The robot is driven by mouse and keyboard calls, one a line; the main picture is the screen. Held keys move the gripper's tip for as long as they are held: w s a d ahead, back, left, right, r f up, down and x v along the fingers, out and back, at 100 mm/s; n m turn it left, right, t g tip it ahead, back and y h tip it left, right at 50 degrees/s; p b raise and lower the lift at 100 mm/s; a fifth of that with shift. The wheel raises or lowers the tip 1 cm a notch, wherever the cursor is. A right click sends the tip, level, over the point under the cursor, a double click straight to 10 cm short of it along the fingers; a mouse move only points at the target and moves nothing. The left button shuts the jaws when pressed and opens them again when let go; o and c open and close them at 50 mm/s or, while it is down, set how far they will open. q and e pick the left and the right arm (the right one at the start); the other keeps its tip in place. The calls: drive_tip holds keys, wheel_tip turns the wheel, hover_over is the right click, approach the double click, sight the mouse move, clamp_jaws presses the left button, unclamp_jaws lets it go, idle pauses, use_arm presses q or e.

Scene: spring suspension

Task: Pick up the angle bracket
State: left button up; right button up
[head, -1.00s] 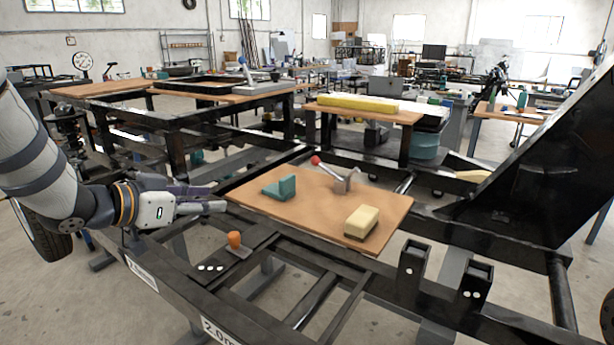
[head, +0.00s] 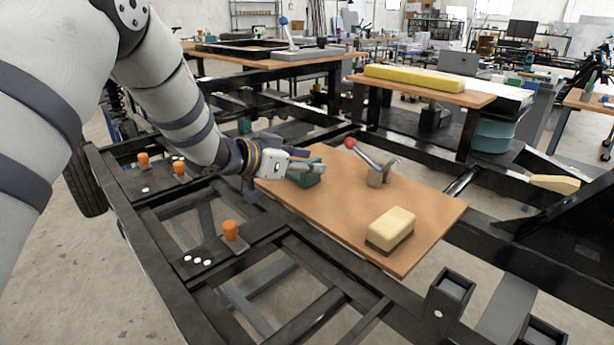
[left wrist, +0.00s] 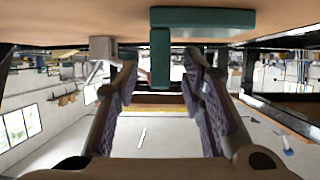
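The teal angle bracket (head: 309,180) lies on the wooden board (head: 330,215), largely hidden behind my left gripper (head: 314,164) in the head view. In the left wrist view, which is upside down, the bracket (left wrist: 160,58) shows its flat leg against the board and its other leg standing away from it. My left gripper (left wrist: 160,76) is open, with one finger on each side of the standing leg and gaps visible on both sides. I cannot tell how deep the leg sits between the fingers. My right gripper is not in view.
A grey clamp-like part with a red-knobbed lever (head: 377,172) stands right of the bracket. A yellow-and-dark block (head: 391,228) lies near the board's front right edge. Black frame rails surround the board. Orange knobs (head: 230,230) stand on the rails in front.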

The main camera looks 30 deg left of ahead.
use_arm(q)
drive_tip(key=shift+x, duration=0.8)
drive_tip(key=shift+r, duration=0.15)
drive_tip(key=shift+c, duration=0.8)
clamp_jaws()
drive_tip(key=shift+r, duration=0.1)
